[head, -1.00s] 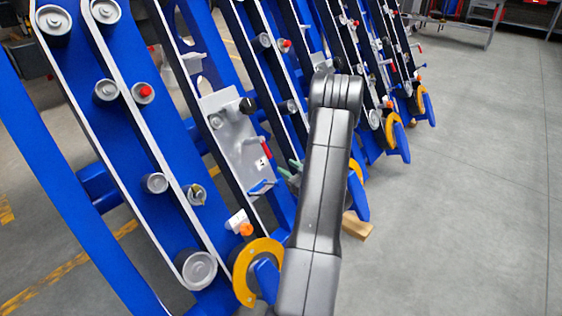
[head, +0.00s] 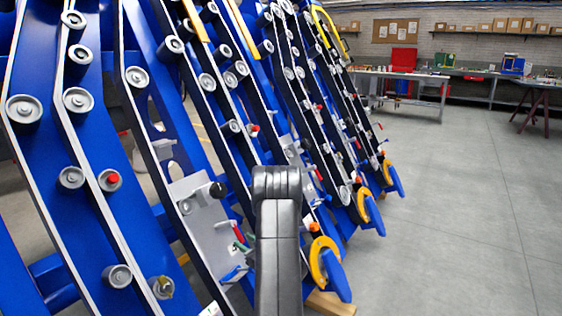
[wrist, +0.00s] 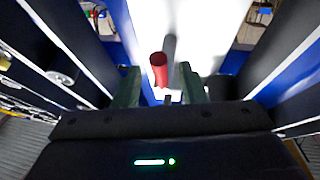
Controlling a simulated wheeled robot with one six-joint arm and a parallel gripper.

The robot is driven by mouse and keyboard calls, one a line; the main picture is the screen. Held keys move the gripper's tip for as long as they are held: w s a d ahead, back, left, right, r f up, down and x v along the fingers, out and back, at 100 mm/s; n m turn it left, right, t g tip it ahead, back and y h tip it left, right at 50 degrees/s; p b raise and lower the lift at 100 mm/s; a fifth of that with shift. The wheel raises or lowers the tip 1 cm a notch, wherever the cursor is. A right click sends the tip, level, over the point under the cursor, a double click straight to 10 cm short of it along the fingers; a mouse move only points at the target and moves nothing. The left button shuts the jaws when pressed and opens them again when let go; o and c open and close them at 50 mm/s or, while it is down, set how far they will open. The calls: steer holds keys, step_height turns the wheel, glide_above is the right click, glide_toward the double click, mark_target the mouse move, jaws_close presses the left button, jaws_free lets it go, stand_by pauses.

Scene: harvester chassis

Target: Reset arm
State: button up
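My arm rises in the lower middle of the head view and hides most of my gripper. Part of a green finger (head: 243,247) shows just left of the arm, beside a grey plate (head: 196,208) on the blue chassis. In the wrist view, the two green fingers of my gripper (wrist: 160,88) stand apart. A red cylindrical handle (wrist: 158,70) appears between and beyond them, with no visible contact. It matches a small red part (head: 238,233) by the plate in the head view.
Slanted blue chassis beams with rollers (head: 78,100) fill the left and middle. Yellow-orange rings with blue plates (head: 335,275) sit at their lower ends. Grey floor (head: 450,210) is open on the right. Workbenches (head: 415,80) stand at the back.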

mark_target(242, 240)
steer(key=b+x, duration=0.1)
steer(key=x, duration=0.4)
steer(key=shift+f, duration=0.1)
steer(key=shift+w+n+g, duration=0.3)
steer(key=shift+n, duration=0.5)
steer(key=shift+s, duration=0.1)
